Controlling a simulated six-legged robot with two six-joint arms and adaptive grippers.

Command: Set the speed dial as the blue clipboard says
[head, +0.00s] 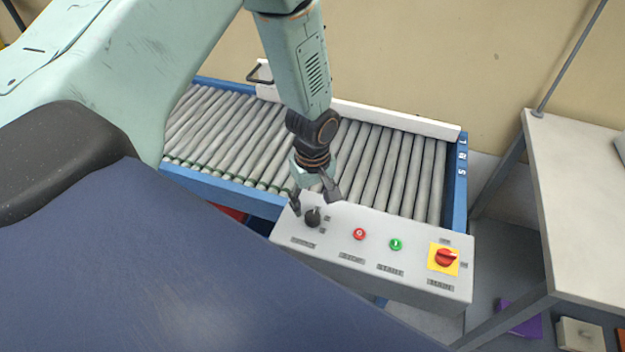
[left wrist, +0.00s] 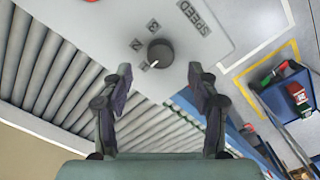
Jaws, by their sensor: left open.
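The black speed dial (head: 313,217) sits at the left end of the grey control box (head: 375,275). In the left wrist view the dial (left wrist: 160,53) has numbers beside it and the word SPEED nearby. A pale pointer mark on its rim seems to face the lowest number, which looks like 1. My left gripper (head: 314,201) is open over the dial, fingers pointing down. In the left wrist view its fingertips (left wrist: 160,76) are apart on either side, short of the knob, and hold nothing. No blue clipboard shows. My right gripper is out of view.
A roller conveyor (head: 385,165) lies behind. A pale table (head: 585,200) stands at right.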

